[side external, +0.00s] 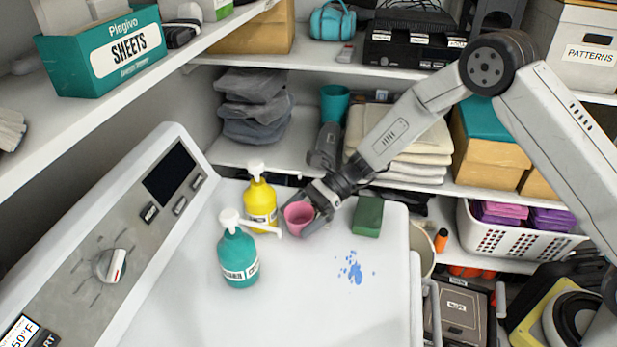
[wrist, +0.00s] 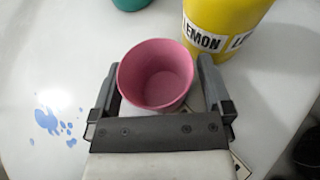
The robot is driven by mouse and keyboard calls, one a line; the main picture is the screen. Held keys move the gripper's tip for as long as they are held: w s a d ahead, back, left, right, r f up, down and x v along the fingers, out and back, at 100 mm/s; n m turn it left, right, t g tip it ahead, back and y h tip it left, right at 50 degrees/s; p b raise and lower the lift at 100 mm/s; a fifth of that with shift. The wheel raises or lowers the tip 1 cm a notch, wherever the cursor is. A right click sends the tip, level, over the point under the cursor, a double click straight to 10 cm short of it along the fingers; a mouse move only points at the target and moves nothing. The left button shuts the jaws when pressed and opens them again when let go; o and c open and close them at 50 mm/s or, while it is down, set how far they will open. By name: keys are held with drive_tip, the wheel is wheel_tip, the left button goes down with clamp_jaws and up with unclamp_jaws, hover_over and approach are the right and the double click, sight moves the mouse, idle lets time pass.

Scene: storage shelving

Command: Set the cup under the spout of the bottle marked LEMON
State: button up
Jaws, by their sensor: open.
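The pink cup (side external: 299,215) is on the white machine top, right of the bottles. In the wrist view the empty cup (wrist: 156,76) sits between the two fingers of my gripper (wrist: 158,88), which is open around it. My gripper also shows in the side view (side external: 312,206), reaching in from the right. The yellow bottle (side external: 262,203) with a white pump stands just left of the cup. Its LEMON label reads clearly in the wrist view (wrist: 215,25); its spout is out of view there. Whether the cup touches a finger is unclear.
A teal pump bottle (side external: 238,258) stands nearer the front left, its long white spout pointing right towards the cup. A green block (side external: 368,216) lies right of my gripper. A blue spill (side external: 353,268) marks the top. The front of the top is clear.

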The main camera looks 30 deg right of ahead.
drive_tip(key=shift+r, duration=0.3)
drive_tip(key=v, duration=1.2)
drive_tip(key=shift+s+f+n+h, duration=0.1)
drive_tip(key=shift+s+n+h, duration=0.2)
drive_tip(key=shift+s+h, duration=0.3)
drive_tip(key=s+d+n+h, duration=0.1)
drive_tip(key=s+n+h, duration=0.1)
drive_tip(key=s, duration=0.1)
drive_tip(key=s+d+n+h, duration=0.1)
drive_tip(key=s+n+h, duration=0.1)
drive_tip(key=s, duration=0.1)
drive_tip(key=s+d+f+n+g+h, duration=0.1)
drive_tip(key=s+n+h, duration=0.2)
drive_tip(key=s, duration=0.1)
drive_tip(key=shift+s+d+f, duration=0.1)
drive_tip(key=shift+d, duration=0.1)
drive_tip(key=s+d+r+n+t+h, duration=0.1)
drive_tip(key=s+d+n+t+h, duration=0.2)
drive_tip(key=n, duration=0.7)
drive_tip(key=shift+s+d+r+t+h, duration=0.3)
drive_tip(key=shift+s+d+h, duration=0.8)
drive_tip(key=shift+s, duration=1.25)
